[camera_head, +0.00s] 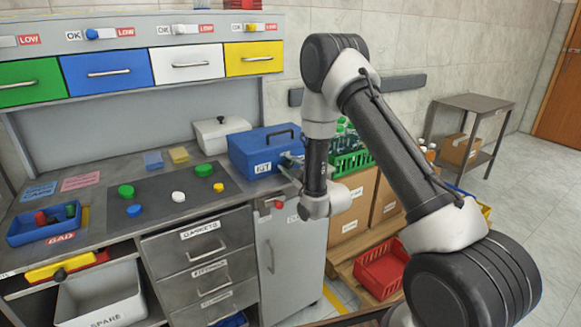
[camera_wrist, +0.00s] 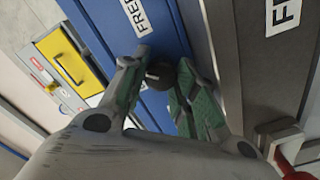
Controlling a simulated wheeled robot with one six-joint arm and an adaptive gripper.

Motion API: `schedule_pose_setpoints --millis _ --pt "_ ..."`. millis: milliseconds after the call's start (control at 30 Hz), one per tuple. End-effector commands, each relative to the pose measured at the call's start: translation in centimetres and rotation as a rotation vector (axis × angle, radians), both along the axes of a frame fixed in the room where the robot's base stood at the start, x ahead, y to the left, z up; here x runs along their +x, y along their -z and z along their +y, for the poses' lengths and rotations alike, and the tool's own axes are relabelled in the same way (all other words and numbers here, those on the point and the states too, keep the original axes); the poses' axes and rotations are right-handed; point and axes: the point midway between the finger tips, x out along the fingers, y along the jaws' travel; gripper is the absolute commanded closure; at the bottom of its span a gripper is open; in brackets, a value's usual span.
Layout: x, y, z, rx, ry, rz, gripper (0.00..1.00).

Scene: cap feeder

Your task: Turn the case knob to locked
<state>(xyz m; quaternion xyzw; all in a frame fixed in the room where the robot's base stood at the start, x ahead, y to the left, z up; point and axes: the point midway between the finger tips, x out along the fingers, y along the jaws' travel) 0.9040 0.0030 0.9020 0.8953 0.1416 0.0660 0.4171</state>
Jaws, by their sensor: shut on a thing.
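The blue case (camera_head: 255,153) with a dark top handle and a white label stands at the back right of the counter. In the wrist view its blue face (camera_wrist: 185,30) fills the middle, with a white label reading "FREE". The dark round case knob (camera_wrist: 160,75) shows between the fingertips. My gripper (camera_wrist: 158,78) is shut on the knob, a green-padded finger on each side. In the head view my gripper (camera_head: 292,168) is at the case's right side, and the arm hides part of it. I cannot tell which way the knob is turned.
A grey cabinet (camera_head: 290,250) with a red latch (camera_head: 278,204) is below the case. A white lidded box (camera_head: 220,133) stands behind left. Coloured caps lie on the dark mat (camera_head: 155,210).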

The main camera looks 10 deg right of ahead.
Motion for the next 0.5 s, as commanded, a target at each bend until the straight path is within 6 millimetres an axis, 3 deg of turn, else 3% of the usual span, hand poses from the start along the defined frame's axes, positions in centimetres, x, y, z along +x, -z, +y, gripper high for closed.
schedule_pose_setpoints --millis 500 --pt "-0.06 0.18 0.14 -0.441 -0.001 -0.143 0.94"
